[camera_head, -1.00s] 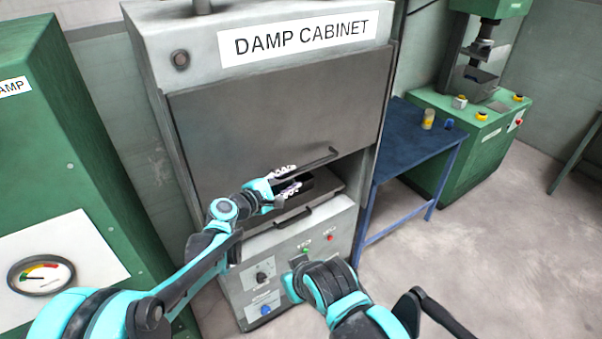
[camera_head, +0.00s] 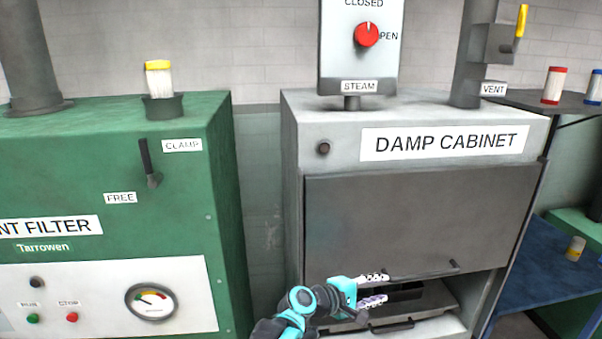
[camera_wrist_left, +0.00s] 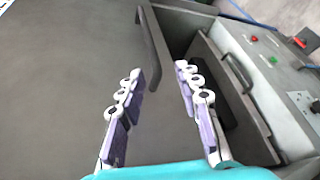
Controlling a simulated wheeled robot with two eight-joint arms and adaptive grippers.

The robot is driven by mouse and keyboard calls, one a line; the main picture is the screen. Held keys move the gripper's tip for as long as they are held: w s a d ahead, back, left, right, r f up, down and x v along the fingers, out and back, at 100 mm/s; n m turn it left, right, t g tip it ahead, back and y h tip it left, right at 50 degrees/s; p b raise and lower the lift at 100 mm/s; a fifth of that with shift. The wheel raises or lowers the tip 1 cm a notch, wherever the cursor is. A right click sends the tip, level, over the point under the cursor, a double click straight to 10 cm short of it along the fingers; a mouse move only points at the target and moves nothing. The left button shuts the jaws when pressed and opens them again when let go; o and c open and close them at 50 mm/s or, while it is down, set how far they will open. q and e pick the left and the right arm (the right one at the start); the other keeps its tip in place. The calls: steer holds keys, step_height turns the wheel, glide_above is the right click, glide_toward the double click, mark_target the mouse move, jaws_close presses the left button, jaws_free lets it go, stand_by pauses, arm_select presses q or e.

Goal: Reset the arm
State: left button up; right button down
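My left gripper (camera_head: 374,289) is at the lower part of the damp cabinet (camera_head: 309,139), in front of its partly open chamber. In the left wrist view the two fingers of my left gripper (camera_wrist_left: 157,92) stand apart with nothing between them. The cabinet's grey door (camera_head: 400,220) is raised part way, and its bar handle (camera_wrist_left: 152,47) lies just beyond the fingertips. I cannot tell whether a finger touches the handle. My right gripper is in neither view now.
The green filter machine (camera_head: 190,200) with a gauge stands at the left. A steam box with a red knob (camera_head: 367,34) stands on top of the cabinet.

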arm_select(q)
steer(key=s+a+f+m+y+b, duration=0.1)
steer(key=s+a+f+m+y, duration=0.2)
steer(key=s+a, duration=0.4)
steer(key=s+a+f+m+y+b, duration=0.2)
steer(key=s+a, duration=0.6)
steer(key=a, duration=1.2)
steer(key=s+a+f+m+y+b, duration=0.1)
steer(key=s+a+f+m+y, duration=0.3)
steer(key=a, duration=1)
steer(key=s+f+y, duration=0.2)
steer(key=s+y, duration=0.1)
steer(key=s, duration=0.1)
steer(key=shift+m+y, duration=0.3)
steer(key=shift+y, duration=0.1)
steer(key=shift+s+f+t, duration=0.1)
steer(key=shift+t, duration=0.2)
